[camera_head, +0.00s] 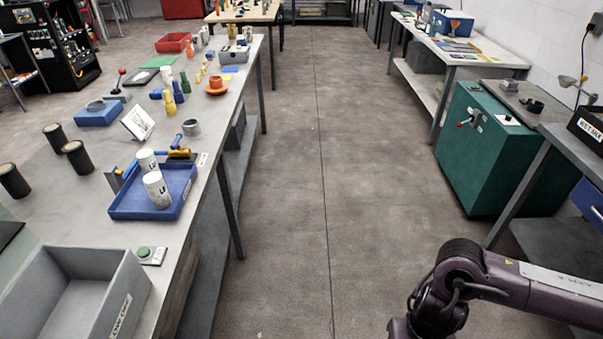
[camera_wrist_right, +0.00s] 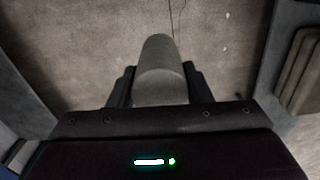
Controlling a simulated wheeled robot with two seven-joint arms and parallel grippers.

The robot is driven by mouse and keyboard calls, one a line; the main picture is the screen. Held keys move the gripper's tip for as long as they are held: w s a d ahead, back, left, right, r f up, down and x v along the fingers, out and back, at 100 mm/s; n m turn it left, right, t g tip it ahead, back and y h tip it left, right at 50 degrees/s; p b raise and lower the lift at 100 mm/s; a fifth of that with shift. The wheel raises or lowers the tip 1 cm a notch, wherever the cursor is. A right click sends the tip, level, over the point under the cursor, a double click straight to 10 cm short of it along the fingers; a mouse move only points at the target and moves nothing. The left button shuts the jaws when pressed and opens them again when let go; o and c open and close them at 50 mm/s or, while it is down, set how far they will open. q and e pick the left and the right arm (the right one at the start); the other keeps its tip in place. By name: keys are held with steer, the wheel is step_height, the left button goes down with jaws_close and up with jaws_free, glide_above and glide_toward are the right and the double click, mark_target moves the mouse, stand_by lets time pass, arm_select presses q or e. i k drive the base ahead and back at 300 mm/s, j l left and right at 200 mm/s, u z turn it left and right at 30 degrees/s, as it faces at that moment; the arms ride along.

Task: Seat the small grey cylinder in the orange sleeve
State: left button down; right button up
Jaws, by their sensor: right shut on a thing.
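A small grey cylinder (camera_wrist_right: 160,68) is between the two dark fingers of my right gripper (camera_wrist_right: 159,87) in the right wrist view. The fingers are shut on it, and its far end sticks out beyond them over the floor. An orange flanged piece (camera_head: 216,86), which looks like the orange sleeve, stands on the left bench in the head view, well away from my right arm. Its opening is too small to make out. In the head view my right arm shows at the lower right, but its gripper is out of the picture. My left gripper is in neither view.
The left bench (camera_head: 75,198) holds a blue tray (camera_head: 125,207) with white cylinders, a grey bin (camera_head: 125,292), dark cylinders (camera_head: 77,157) and a grey ring (camera_head: 192,127). A green cabinet (camera_head: 465,160) stands at right. The aisle floor (camera_head: 320,150) between is clear.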

mark_target(217, 87)
steer(key=i+z, duration=0.1)
steer(key=i, duration=3.2)
steer(key=i+u, duration=0.1)
steer(key=i, duration=0.8)
steer(key=i+l, duration=0.1)
steer(key=i, duration=0.8)
steer(key=u, duration=0.5)
steer(key=i+u, duration=0.1)
steer(key=u, duration=0.85)
steer(key=i+l+u, duration=0.1)
steer(key=u, duration=0.4)
